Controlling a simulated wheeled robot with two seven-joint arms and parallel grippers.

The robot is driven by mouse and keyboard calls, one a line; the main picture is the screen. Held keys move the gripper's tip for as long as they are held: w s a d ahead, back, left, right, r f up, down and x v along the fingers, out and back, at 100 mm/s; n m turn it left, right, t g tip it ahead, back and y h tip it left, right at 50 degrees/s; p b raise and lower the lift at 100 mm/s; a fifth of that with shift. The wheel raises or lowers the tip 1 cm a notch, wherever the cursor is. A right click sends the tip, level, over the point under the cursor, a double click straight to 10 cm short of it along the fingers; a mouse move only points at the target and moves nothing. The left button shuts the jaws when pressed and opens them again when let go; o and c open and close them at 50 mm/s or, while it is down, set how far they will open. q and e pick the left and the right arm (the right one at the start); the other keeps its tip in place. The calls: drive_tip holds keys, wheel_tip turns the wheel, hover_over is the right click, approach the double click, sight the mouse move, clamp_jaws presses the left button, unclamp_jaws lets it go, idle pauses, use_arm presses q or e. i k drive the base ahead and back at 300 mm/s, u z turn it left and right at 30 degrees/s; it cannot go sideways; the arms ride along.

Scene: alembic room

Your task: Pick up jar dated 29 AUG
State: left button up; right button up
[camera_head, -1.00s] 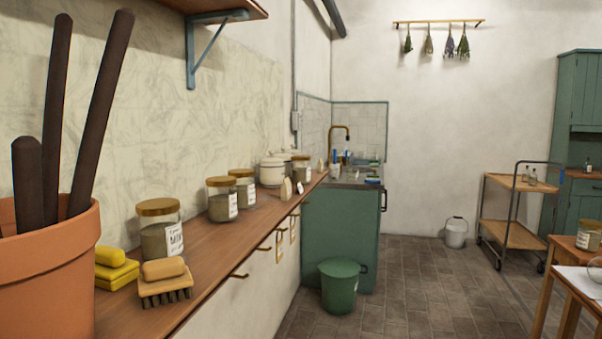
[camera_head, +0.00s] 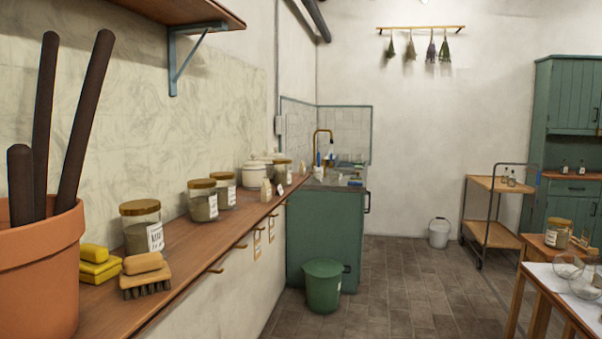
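Several labelled glass jars with wooden lids stand in a row on the wooden counter: a near jar (camera_head: 142,228), a second jar (camera_head: 202,201), a third jar (camera_head: 225,190) and one farther back (camera_head: 282,171). Another lidded jar (camera_head: 557,233) stands on a wooden table at the right. The labels are too small or blurred to read, so I cannot tell which jar is dated 29 AUG. Neither of my grippers is in view.
A terracotta pot (camera_head: 40,275) with dark rods, yellow sponges (camera_head: 97,262) and a wooden brush (camera_head: 145,275) crowd the near counter. A green bucket (camera_head: 323,285) stands by the green sink cabinet (camera_head: 330,235). A trolley (camera_head: 492,235) is at the right. The tiled floor between is clear.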

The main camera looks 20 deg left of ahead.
sight(282, 173)
drive_tip(key=i, duration=3.2)
drive_tip(key=u, duration=2.35)
